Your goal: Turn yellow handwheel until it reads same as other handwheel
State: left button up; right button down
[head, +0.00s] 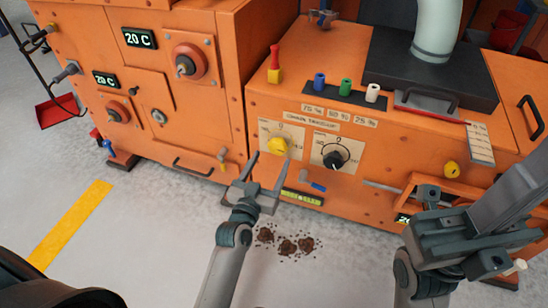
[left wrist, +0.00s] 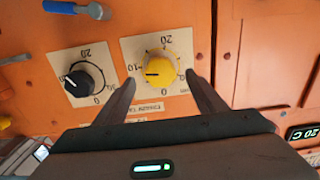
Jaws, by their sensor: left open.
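The yellow handwheel (head: 277,146) sits on a pale dial plate on the orange machine's front. The other handwheel, black (head: 334,159), is on a similar plate just to its right. In the left wrist view the yellow handwheel (left wrist: 161,72) lies ahead between the fingers, its dark pointer mark toward picture left. The black handwheel (left wrist: 82,82) is to its left; its exact reading is too small to tell. My left gripper (head: 269,171) is open and empty, fingers pointing at the yellow handwheel, apart from it. My right gripper (head: 428,195) is at the right; its jaw opening is unclear.
A blue-handled lever (head: 316,186) and a lit display (head: 301,196) are below the dials. Blue, green and white knobs (head: 346,86) stand on top. Brown debris (head: 287,245) lies on the floor. Bare floor is free at left.

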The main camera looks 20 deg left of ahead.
aim_at(276, 150)
pick_arm(q)
jog(key=shift+w+b, duration=0.5)
jog(key=shift+w, duration=1.5)
jog(key=c, duration=1.1)
